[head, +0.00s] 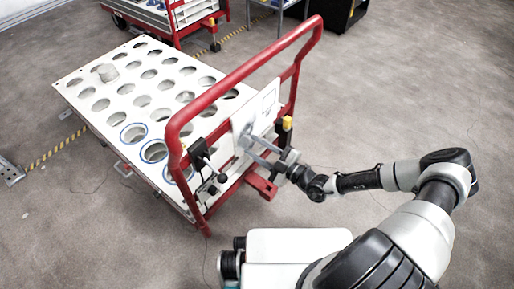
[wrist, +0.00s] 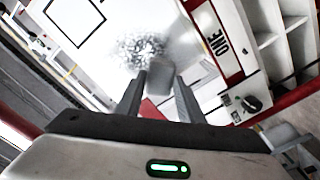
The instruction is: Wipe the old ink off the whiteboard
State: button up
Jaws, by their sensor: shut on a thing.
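The whiteboard (head: 262,107) is a white panel fixed upright on the red handle frame of a cart. In the wrist view the whiteboard (wrist: 108,42) fills the upper middle and carries a grey, speckled ink patch (wrist: 141,46). My gripper (head: 251,144) is at the board's lower part in the head view. In the wrist view my gripper (wrist: 159,92) is shut on a grey block-like eraser (wrist: 160,76). The eraser's far end overlaps the lower right edge of the ink patch. I cannot tell whether it presses on the board. In the head view the eraser is not clear.
The cart's white top (head: 113,92) has rows of round holes, some rimmed blue, and one pale cylinder (head: 106,72). The red handle (head: 217,93) surrounds the board. Another red cart (head: 175,18) stands behind. The floor at right is clear.

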jog(key=shift+w+a, duration=0.4)
jog(key=shift+a, duration=0.15)
